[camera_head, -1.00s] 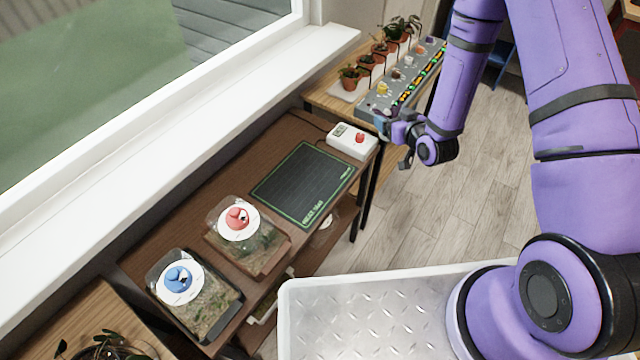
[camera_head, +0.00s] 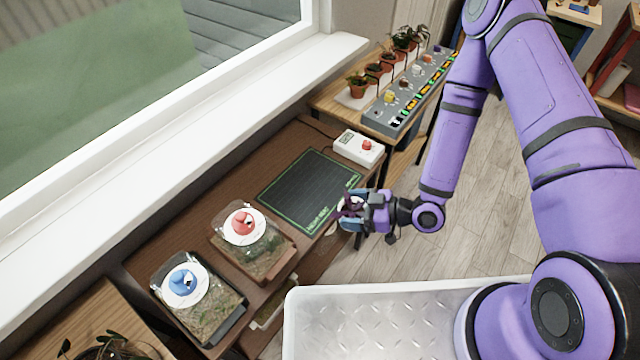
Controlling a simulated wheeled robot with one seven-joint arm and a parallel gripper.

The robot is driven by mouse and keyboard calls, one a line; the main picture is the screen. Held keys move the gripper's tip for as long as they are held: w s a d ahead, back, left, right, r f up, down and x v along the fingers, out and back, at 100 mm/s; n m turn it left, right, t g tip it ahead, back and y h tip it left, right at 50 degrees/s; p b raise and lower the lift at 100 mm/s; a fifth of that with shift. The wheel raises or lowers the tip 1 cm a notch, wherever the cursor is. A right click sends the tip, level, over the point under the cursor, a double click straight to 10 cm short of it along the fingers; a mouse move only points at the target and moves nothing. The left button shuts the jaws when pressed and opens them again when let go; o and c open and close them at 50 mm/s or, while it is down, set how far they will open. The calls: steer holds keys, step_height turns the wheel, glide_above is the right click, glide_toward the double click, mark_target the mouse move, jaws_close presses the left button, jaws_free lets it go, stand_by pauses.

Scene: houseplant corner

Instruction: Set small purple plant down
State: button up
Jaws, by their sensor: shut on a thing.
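My gripper (camera_head: 355,213) is shut on the small purple plant (camera_head: 349,208), whose dark purple leaves show at the fingertips. Its pot is mostly hidden by the fingers. The gripper holds the plant beside the front right corner of the black mat with a green border (camera_head: 309,190), over or just off the front edge of the brown table (camera_head: 189,222). The exact height above the table cannot be told.
Two clear terrariums with a red knob (camera_head: 243,224) and a blue knob (camera_head: 184,282) stand left of the mat. A white box with a red button (camera_head: 358,149) stands behind it. Several potted plants and a grey panel (camera_head: 411,104) are farther back. The mat is bare.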

steer(key=shift+w+a+f, duration=0.8)
steer(key=shift+w+a, duration=0.2)
steer(key=shift+w, duration=1.05)
steer(key=shift+w+a+f, duration=0.8)
steer(key=shift+w+a, duration=0.2)
steer(key=shift+w, duration=1.1)
steer(key=shift+w+a+f, duration=0.8)
steer(key=shift+w+a, duration=0.2)
steer(key=shift+w, duration=1.05)
steer(key=o, duration=1)
steer(key=shift+f, duration=0.1)
